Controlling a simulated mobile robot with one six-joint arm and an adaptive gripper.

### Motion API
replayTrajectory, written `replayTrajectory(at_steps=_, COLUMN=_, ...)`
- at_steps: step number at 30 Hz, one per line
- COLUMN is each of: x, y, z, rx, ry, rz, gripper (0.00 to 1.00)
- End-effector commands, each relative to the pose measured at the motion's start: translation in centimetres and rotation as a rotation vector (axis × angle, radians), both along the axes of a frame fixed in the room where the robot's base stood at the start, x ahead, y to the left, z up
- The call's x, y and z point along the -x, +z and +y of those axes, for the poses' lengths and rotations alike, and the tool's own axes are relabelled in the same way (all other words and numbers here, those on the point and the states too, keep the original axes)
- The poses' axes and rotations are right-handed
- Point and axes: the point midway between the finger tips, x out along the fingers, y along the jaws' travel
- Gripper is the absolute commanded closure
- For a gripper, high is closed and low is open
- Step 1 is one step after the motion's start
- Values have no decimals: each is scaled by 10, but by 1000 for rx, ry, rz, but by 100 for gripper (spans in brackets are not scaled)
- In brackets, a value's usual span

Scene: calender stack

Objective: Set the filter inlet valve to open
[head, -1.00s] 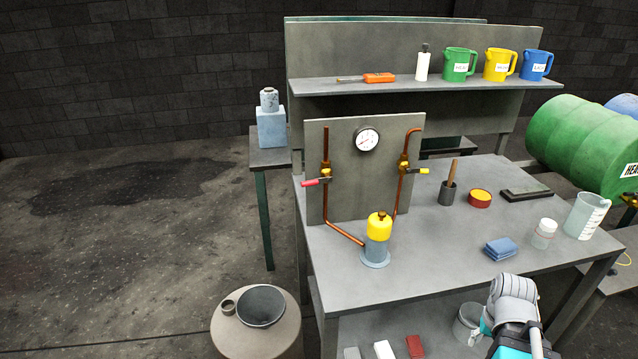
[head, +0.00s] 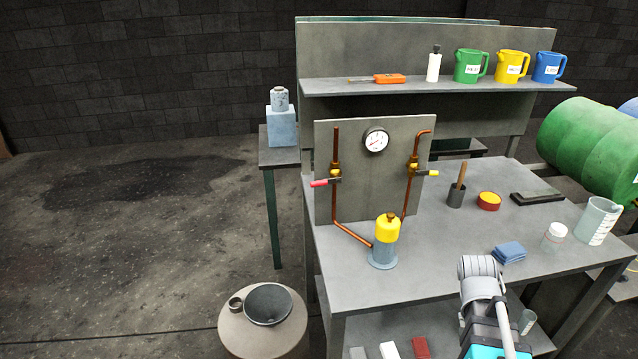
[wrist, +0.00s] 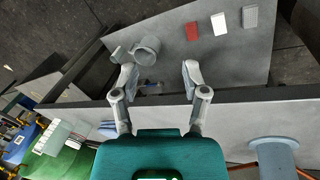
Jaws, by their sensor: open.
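A grey upright panel (head: 355,200) on the bench carries two valves on copper pipes. The left valve (head: 333,178) has a red lever and the right valve (head: 416,169) a yellow lever. Both levers look roughly level, the red one pointing left and the yellow one right. Pipes from both run to a filter with a yellow top (head: 387,229) and blue-grey bowl. No label shows which valve is the inlet. My gripper (wrist: 157,78) is open and empty in the wrist view, its fingers well apart. In the head view my arm is at the lower right, away from the valves.
The bench top (head: 440,245) holds a blue cloth (head: 509,253), a white jar (head: 554,237) and a clear jug (head: 598,221). A gauge (head: 376,140) is on the panel. A round stand with a bowl (head: 268,304) is at the lower left. The bench front has free room.

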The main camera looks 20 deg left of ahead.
Motion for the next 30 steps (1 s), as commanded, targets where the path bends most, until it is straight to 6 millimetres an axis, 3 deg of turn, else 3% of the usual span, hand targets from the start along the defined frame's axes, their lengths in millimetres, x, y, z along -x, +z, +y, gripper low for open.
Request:
replayTrajectory(at_steps=6, x=-32, y=15, z=44, rx=144, ry=144, rz=-66, gripper=42)
replayTrajectory(at_steps=17, x=-70, y=46, z=130, rx=371, ry=379, rz=-194, gripper=42)
replayTrajectory(at_steps=30, x=-89, y=96, z=264, rx=634, ry=667, rz=-390, gripper=42)
